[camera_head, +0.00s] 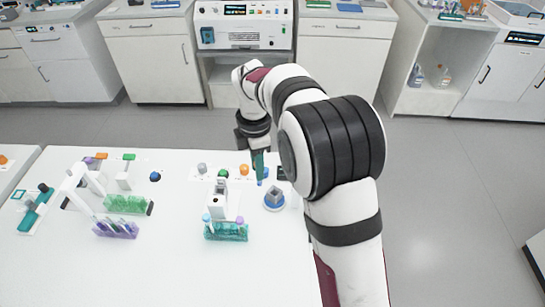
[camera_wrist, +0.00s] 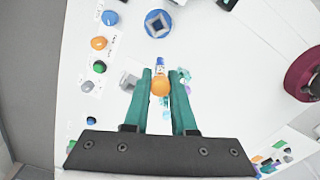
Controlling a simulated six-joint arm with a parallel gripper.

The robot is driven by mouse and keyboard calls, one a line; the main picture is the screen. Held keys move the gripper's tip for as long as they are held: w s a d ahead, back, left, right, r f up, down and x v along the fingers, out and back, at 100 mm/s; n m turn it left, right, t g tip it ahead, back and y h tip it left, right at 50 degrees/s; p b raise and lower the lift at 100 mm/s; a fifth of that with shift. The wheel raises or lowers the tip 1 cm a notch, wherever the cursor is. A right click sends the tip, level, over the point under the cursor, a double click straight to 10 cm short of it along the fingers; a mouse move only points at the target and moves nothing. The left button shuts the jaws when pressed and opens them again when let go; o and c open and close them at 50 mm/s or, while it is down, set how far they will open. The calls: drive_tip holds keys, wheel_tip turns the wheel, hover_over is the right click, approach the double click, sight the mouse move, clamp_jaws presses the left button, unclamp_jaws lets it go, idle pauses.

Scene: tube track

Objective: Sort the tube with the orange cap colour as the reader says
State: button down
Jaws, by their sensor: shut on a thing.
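My gripper (camera_wrist: 160,78) has two teal fingers, closed on a tube with an orange cap (camera_wrist: 161,87). The cap sits between the fingers in the wrist view, and a blue-and-white part of the tube (camera_wrist: 160,64) shows beyond it. In the head view my gripper (camera_head: 259,163) is over the back right of the white table, beside the row of coloured knobs; the held tube is hard to make out there.
Grey (camera_head: 202,168), green (camera_head: 223,174), orange (camera_head: 244,170) and blue knobs line the back. Teal (camera_head: 226,232), green (camera_head: 128,205) and purple racks (camera_head: 115,229) and a white arch (camera_head: 82,182) stand further left.

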drive_tip(key=s+a+f+n, duration=0.2)
drive_tip(key=s+a+n, duration=0.2)
drive_tip(key=s+a, duration=0.4)
drive_tip(key=shift+s+a+f, duration=0.1)
drive_tip(key=shift+s+f, duration=0.1)
drive_tip(key=shift+f, duration=0.9)
drive_tip(key=shift+s+a+f, duration=0.1)
drive_tip(key=shift+s+f, duration=0.05)
drive_tip(key=shift+f, duration=0.95)
drive_tip(key=shift+f, duration=0.55)
drive_tip(key=shift+f, duration=0.45)
drive_tip(key=shift+f, duration=0.15)
drive_tip(key=shift+f, duration=0.45)
